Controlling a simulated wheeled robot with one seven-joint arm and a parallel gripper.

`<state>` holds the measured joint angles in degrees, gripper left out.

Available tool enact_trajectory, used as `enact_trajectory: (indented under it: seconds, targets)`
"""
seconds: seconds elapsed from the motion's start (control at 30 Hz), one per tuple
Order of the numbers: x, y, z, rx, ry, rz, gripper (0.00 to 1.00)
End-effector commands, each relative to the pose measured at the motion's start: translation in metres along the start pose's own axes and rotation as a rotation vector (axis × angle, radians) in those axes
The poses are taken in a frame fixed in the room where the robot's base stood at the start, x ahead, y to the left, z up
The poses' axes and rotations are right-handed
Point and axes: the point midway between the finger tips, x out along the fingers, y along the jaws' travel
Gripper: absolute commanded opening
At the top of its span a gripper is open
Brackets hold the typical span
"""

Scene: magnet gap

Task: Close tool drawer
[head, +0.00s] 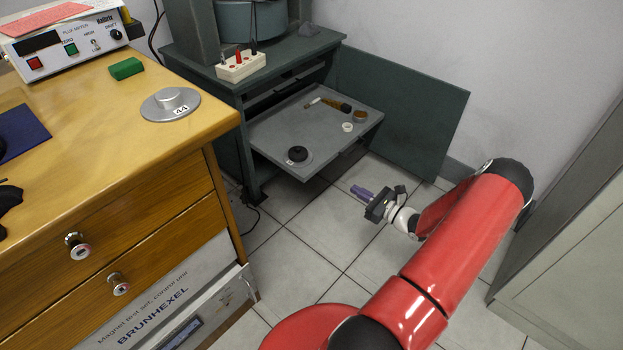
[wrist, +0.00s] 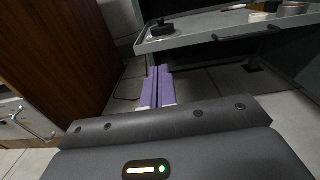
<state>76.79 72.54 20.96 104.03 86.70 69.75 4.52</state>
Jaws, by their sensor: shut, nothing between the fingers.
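The tool drawer (head: 325,132) is a flat grey tray pulled out from the dark green cabinet. Its front edge and dark bar handle (wrist: 246,35) show in the wrist view, at the upper right. My gripper (head: 356,190) has purple fingers, shut together and empty. It is in front of the drawer, with floor visible between it and the drawer's front edge in the head view. In the wrist view the fingertips (wrist: 158,70) lie just below the left part of the drawer front and look apart from it; the exact gap cannot be told.
A black round piece (head: 298,154), a brown-handled tool (head: 336,104) and small rings lie on the drawer. A green cabinet door (head: 405,105) stands open at right. A wooden desk (head: 165,150) stands at left and a grey cabinet (head: 570,220) at right. Tiled floor between is clear.

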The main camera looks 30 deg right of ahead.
Motion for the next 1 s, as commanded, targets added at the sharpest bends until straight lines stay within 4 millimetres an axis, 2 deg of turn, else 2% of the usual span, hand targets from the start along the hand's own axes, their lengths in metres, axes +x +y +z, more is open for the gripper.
enact_trajectory:
  seconds: [0.17, 0.27, 0.7, 0.83, 1.0]
  targets:
    - [0.006, -0.004, -0.005, 0.018, -0.012, -0.026, 0.0]
    - [0.021, -0.004, -0.004, 0.018, -0.011, -0.024, 0.0]
    - [0.111, -0.005, -0.004, 0.016, -0.009, -0.022, 0.0]
    - [0.127, -0.006, -0.004, 0.016, -0.009, -0.022, 0.0]
    - [0.136, -0.006, -0.004, 0.016, -0.008, -0.023, 0.0]
